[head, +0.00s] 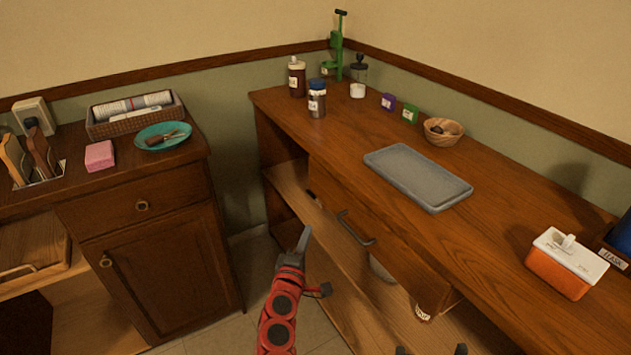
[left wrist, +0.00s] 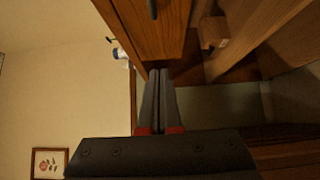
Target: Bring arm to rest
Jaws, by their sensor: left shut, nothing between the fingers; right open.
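My left arm (head: 277,322), red and black, rises from the bottom of the head view. My left gripper (head: 304,238) is at its end, in front of the wooden counter's drawer and clear of its handle. In the left wrist view its two dark fingers (left wrist: 158,75) lie together with nothing between them. Only two dark fingertips of my right gripper (head: 431,350) show at the bottom edge of the head view, spread apart and empty. The rest of the right arm is out of view.
The drawer handle (head: 356,229) is close to the left gripper. The counter holds a grey tray (head: 408,175), a wooden bowl (head: 443,134), an orange-and-white box (head: 566,264) and jars. A cabinet (head: 150,252) stands left. Open floor lies between.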

